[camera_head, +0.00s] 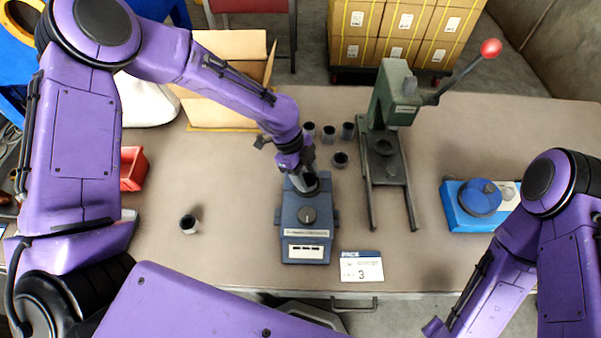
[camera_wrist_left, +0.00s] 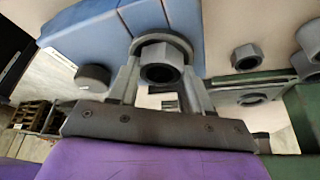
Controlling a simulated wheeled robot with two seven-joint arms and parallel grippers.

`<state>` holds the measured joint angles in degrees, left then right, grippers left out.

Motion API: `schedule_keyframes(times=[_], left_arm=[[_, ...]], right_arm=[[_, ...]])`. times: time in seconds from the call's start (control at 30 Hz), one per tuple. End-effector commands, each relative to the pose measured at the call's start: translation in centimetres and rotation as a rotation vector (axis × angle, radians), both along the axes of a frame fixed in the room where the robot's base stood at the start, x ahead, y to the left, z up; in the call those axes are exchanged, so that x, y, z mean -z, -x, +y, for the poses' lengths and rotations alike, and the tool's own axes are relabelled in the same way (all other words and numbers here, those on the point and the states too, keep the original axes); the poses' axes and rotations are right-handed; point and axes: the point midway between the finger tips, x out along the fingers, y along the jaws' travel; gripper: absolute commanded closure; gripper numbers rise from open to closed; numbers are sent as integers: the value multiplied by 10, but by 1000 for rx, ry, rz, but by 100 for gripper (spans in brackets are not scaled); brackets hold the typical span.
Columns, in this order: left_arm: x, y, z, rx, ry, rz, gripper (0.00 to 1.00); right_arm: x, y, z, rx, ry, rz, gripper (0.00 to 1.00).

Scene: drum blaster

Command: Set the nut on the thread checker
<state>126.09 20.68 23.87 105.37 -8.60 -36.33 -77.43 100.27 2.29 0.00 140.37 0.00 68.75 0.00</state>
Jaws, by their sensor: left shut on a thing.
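The thread checker (camera_head: 307,238) is a blue-grey box with a knob on its front part, standing upright on the table. My left gripper (camera_head: 308,178) is over its rear part and is shut on a dark grey hex nut. In the left wrist view the nut (camera_wrist_left: 161,66) sits between the two fingertips (camera_wrist_left: 160,80), its dark bore facing the camera. A grey round seat (camera_wrist_left: 162,38) of the blue checker shows right behind the nut. I cannot tell whether the nut touches the seat. My right arm shows at the lower right; its gripper is out of view.
Several loose nuts (camera_head: 340,160) stand behind and right of the checker; another nut (camera_head: 189,224) stands alone at left. A green press (camera_head: 388,150) with a red-knobbed lever is at right. A blue device (camera_head: 475,205), red bin (camera_head: 133,168), open carton (camera_head: 225,85) and card (camera_head: 361,267) also occupy the table.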

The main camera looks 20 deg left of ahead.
Motion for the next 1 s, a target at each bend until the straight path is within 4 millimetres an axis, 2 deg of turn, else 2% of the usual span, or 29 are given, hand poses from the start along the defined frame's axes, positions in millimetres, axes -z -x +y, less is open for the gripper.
schedule_keyframes(times=[0.07, 0.1, 0.13, 0.43, 1.0], left_arm=[[2, 0, 0, 0, 0, -1, 90], [2, 0, 0, 0, 0, -1, 48], [2, 0, 0, 0, 0, -1, 41], [0, 0, 0, 0, 0, 0, 41], [-52, -5, 20, -1, 1, 0, 41]], right_arm=[[2, 0, 0, 0, 0, 0, 57], [2, 0, 0, 0, 0, 0, 57], [1, 0, 0, 0, 0, 0, 57], [0, 0, 0, 0, 0, 0, 57], [-51, 0, 0, 0, 0, 0, 57]])
